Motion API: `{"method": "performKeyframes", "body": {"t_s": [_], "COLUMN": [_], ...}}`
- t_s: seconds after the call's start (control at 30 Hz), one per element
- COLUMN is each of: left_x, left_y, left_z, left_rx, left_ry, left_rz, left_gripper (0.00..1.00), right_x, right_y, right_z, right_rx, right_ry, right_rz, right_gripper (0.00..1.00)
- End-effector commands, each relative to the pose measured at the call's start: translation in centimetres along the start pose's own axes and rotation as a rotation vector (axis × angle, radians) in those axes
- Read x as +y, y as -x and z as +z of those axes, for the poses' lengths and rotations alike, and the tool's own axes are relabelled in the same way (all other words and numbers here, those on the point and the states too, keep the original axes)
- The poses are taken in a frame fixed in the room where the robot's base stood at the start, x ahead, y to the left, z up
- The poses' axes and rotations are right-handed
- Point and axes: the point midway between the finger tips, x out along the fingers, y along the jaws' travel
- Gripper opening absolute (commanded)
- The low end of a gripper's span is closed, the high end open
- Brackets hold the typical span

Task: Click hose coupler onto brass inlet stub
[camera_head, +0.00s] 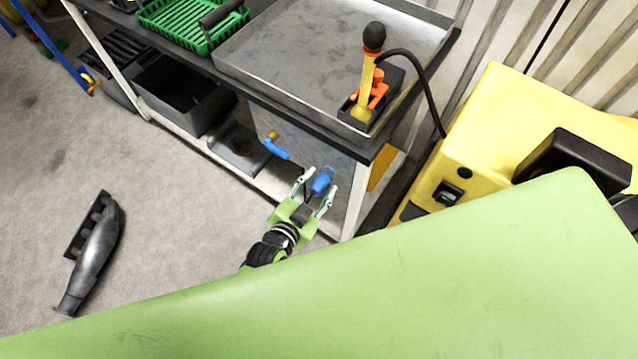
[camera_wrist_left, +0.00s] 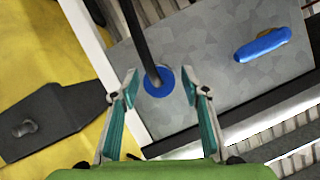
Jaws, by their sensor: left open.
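The blue hose coupler (camera_head: 321,182) is at the grey metal panel of the washing bench. In the left wrist view the coupler (camera_wrist_left: 159,84) shows as a blue round end, with a black hose (camera_wrist_left: 146,40) running into it. My left gripper (camera_head: 318,182) is open, with one finger on each side of the coupler; the left wrist view shows gaps between both fingers (camera_wrist_left: 160,78) and it. A brass fitting (camera_head: 272,135) with a blue lever (camera_head: 276,150) is on the panel to the left. I cannot make out a brass stub behind the coupler. My right gripper is not seen.
The steel tray (camera_head: 290,62) with an orange and yellow tool (camera_head: 368,90) is above. A yellow machine (camera_head: 478,135) stands to the right, close to the bench leg (camera_head: 354,200). A grey exhaust part (camera_head: 95,255) lies on the open floor at left.

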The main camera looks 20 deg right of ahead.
Motion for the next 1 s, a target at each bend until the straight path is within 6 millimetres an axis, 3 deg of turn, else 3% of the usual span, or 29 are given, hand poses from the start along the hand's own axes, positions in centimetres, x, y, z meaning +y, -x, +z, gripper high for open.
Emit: {"method": "performKeyframes", "body": {"t_s": [0.37,0.5,0.53,1.0], "left_x": [0.01,0.02,0.02,0.01], "left_y": [-0.5,-0.49,-0.49,0.23], "left_z": [-0.02,-0.01,0.0,0.32], "left_rx": [0.0,0.0,0.0,-0.002], "left_ry": [-0.001,-0.001,-0.001,-0.002], "left_rz": [0.0,0.0,0.0,0.001], "left_gripper": [0.39,0.03,0.0,0.0], "right_x": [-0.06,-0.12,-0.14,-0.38], "right_y": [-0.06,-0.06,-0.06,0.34], "right_z": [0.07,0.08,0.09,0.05], "right_rx": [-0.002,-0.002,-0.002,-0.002], "right_ry": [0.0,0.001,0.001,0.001], "right_rz": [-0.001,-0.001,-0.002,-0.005], "right_gripper": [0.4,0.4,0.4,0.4]}}
